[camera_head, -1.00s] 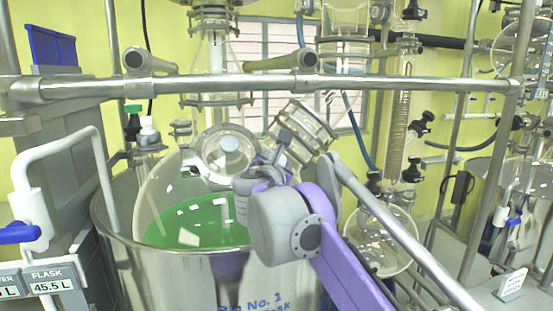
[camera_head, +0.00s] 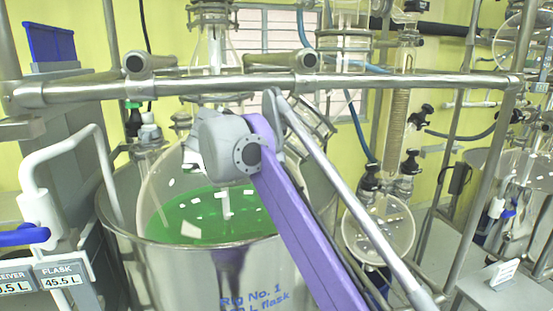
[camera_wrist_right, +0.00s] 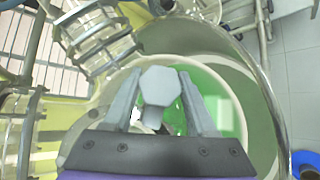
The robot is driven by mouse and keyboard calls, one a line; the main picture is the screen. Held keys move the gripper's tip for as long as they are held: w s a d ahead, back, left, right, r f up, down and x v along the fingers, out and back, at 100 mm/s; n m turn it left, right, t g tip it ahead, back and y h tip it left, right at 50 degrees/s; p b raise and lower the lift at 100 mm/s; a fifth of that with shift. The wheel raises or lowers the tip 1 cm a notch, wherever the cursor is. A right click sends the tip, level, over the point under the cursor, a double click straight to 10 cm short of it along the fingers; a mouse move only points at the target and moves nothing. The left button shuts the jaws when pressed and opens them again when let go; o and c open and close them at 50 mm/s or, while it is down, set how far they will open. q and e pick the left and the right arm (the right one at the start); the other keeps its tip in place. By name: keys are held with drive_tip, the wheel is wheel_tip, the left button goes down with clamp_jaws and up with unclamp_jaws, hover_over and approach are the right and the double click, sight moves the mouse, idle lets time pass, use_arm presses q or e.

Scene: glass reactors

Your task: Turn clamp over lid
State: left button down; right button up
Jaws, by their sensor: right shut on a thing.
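My right gripper (camera_wrist_right: 160,100) shows in the right wrist view with a finger on each side of a grey, many-sided knob (camera_wrist_right: 160,84), which looks like the clamp's handle. It is shut on this knob, over the glass flask. In the head view my purple right arm comes in from the lower right; its grey wrist covers the gripper, the clamp and the flask's port. The glass flask (camera_head: 165,195) holds green liquid (camera_head: 200,222) and sits in a steel vessel (camera_head: 190,262). The lid under the clamp cannot be made out. My left gripper is not in view.
A steel rail (camera_head: 200,86) crosses in front of the glassware above the flask. A flanged glass neck (camera_wrist_right: 100,38) stands close to the gripper's upper left. A round receiver flask (camera_head: 380,228) hangs at the right. A white bent pipe (camera_head: 62,147) stands at the left.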

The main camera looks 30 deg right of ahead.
drive_tip(key=shift+m+g+y, duration=0.6)
drive_tip(key=shift+m+g, duration=0.2)
drive_tip(key=shift+m, duration=0.5)
drive_tip(key=o, duration=1.4)
drive_tip(key=shift+s, duration=0.1)
drive_tip(key=shift+a+r, duration=0.15)
drive_tip(key=shift+a, duration=0.05)
drive_tip(key=shift+s+a+r, duration=0.25)
drive_tip(key=shift+s+a, duration=0.65)
drive_tip(key=shift+a, duration=1.25)
drive_tip(key=shift+s+a+r, duration=0.25)
drive_tip(key=shift+s+a, duration=0.6)
drive_tip(key=shift+a, duration=1.3)
drive_tip(key=shift+s+a+r, duration=0.25)
drive_tip(key=shift+s+a, duration=0.65)
drive_tip(key=shift+a, duration=1.25)
